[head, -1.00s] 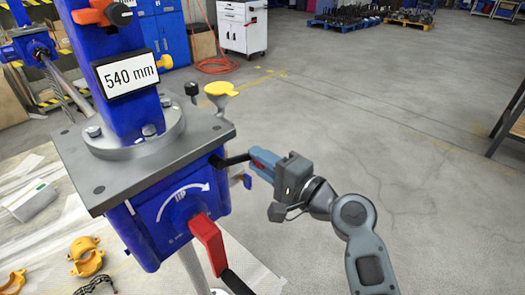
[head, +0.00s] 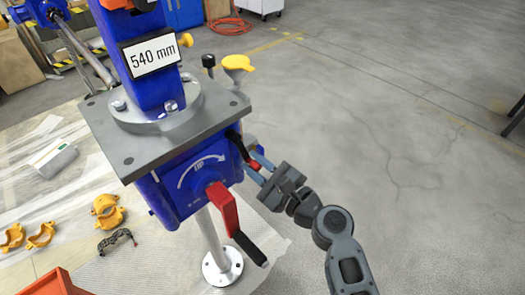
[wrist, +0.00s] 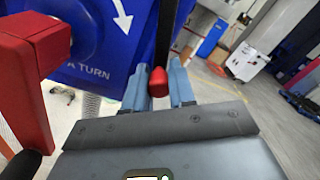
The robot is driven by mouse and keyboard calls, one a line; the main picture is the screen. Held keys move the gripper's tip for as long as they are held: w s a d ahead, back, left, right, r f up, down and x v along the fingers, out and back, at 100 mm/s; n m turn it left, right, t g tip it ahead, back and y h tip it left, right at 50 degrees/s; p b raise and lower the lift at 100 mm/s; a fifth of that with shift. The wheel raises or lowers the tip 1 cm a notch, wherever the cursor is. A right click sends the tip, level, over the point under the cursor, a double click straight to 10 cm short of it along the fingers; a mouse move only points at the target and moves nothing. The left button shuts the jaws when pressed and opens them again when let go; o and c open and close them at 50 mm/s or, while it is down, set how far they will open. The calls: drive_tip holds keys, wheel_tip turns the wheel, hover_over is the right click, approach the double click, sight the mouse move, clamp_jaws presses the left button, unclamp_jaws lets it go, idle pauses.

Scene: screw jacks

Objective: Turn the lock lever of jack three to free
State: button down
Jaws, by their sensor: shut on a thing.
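The nearest jack has a blue gearbox (head: 175,190) under a grey plate and a label reading 540 mm. Its black lock lever (head: 236,143) sticks out at the right side of the gearbox, slanting down to a red tip (head: 254,165). My gripper (head: 262,166) is shut on the lever near that tip. In the wrist view the red tip (wrist: 158,88) sits between the two blue-grey fingers, with the dark lever above it. I cannot read a jack number or any lock marking.
A red crank (head: 224,208) with a black handle hangs from the gearbox front, left of my gripper. A yellow-capped part (head: 238,63) stands behind the plate. Orange clamps (head: 108,211) lie on the floor sheet. Floor to the right is clear.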

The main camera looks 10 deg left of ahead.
drive_tip(key=shift+s+a+f+m+p, duration=0.25)
drive_tip(key=shift+s+a+m+p, duration=0.3)
drive_tip(key=shift+m, duration=0.3)
drive_tip(key=shift+s+a+f+m+p, duration=0.25)
drive_tip(key=shift+s+a+m+p, duration=0.1)
drive_tip(key=shift+s+m, duration=0.4)
drive_tip(key=c, duration=1)
unclamp_jaws()
drive_tip(key=shift+r, duration=0.1)
drive_tip(key=shift+w+r, duration=0.1)
drive_tip(key=shift+w, duration=0.05)
drive_tip(key=shift+d, duration=0.1)
drive_tip(key=shift+d, duration=0.15)
drive_tip(key=v, duration=0.7)
drive_tip(key=shift+s+d+b, duration=0.1)
drive_tip(key=shift+s+b, duration=0.15)
drive_tip(key=shift+b, duration=0.1)
